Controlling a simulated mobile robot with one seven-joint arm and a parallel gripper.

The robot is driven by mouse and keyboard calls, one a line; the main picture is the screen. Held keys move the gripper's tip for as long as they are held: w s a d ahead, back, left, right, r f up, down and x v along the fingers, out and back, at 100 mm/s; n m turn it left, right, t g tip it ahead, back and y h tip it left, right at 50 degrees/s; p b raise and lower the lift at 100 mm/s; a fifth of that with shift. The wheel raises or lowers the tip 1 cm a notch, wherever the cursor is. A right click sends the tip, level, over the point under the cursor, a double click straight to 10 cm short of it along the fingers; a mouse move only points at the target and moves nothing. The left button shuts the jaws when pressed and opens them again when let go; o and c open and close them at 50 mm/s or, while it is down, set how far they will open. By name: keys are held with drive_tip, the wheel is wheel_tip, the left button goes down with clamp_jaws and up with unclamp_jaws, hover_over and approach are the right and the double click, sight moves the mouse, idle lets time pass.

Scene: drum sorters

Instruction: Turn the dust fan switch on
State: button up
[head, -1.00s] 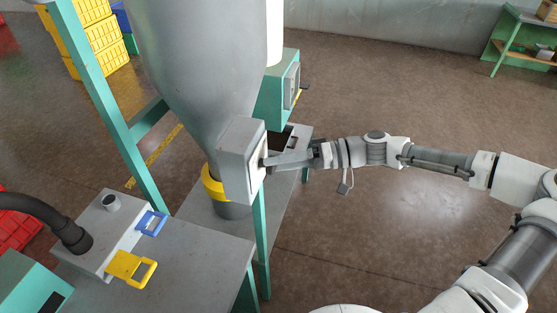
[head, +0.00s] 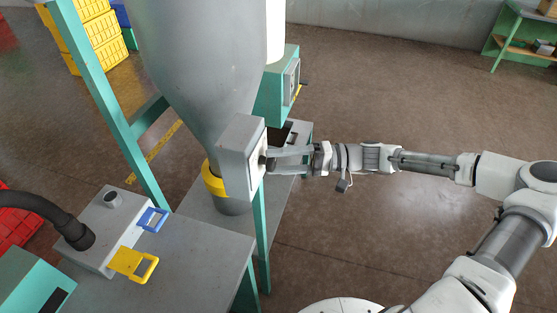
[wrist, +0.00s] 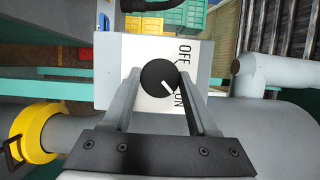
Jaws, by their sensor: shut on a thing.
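The dust fan switch is a round black knob (wrist: 157,80) on a white plate (wrist: 115,60) marked OFF and ON, at the front of a grey box (head: 238,150). In the wrist view a pale mark on the knob's lower right points towards the ON side. My gripper (wrist: 160,84) has a finger on each side of the knob and is shut on it. In the head view, my gripper (head: 270,160) reaches in from the right, and its fingertips and the box's edge mostly hide the knob.
The box is beside a large grey hopper (head: 205,70) with a yellow collar (head: 213,180). A teal post (head: 110,110) stands left. The floor to the right is open.

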idle(0.3)
drive_tip(key=o, duration=1.3)
drive_tip(key=shift+o, duration=0.2)
drive_tip(key=d+b, duration=0.3)
drive_tip(key=d, duration=1.4)
drive_tip(key=shift+w+d, duration=0.2)
drive_tip(key=shift+w, duration=0.2)
